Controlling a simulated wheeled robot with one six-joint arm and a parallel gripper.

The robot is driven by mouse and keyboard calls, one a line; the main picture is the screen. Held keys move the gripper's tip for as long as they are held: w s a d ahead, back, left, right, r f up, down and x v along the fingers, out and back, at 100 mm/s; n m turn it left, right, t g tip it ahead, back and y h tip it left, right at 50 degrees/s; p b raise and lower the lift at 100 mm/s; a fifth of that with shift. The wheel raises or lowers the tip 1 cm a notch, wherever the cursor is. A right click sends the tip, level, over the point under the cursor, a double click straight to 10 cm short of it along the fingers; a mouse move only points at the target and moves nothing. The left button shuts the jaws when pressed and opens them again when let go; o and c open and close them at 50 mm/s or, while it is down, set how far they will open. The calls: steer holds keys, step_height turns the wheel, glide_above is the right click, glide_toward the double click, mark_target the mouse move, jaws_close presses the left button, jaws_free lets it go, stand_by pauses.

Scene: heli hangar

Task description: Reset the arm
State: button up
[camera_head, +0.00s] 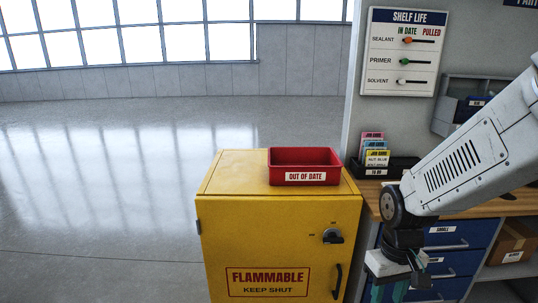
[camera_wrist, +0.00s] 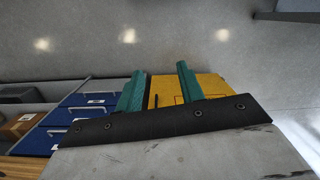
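My arm reaches in from the right in the head view, bent so that my gripper (camera_head: 388,291) points down in front of the blue drawers, right of the yellow cabinet. Its fingertips are cut off at the bottom edge there. In the wrist view my gripper (camera_wrist: 160,68) has its two teal fingers apart. Nothing is between them; the yellow cabinet (camera_wrist: 213,86) and grey floor show behind.
The yellow flammable cabinet (camera_head: 270,235) is shut, with a red "OUT OF DATE" tray (camera_head: 305,177) on top. A workbench with blue drawers (camera_head: 455,236), a cardboard box (camera_head: 512,240) and a card holder (camera_head: 392,168) stands right. A "SHELF LIFE" board (camera_head: 401,52) hangs above. Floor at left is clear.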

steer(key=s+d+r+m+t, duration=0.2)
steer(key=s+r, duration=1.1)
steer(key=r, duration=0.3)
steer(key=shift+s+t, duration=0.3)
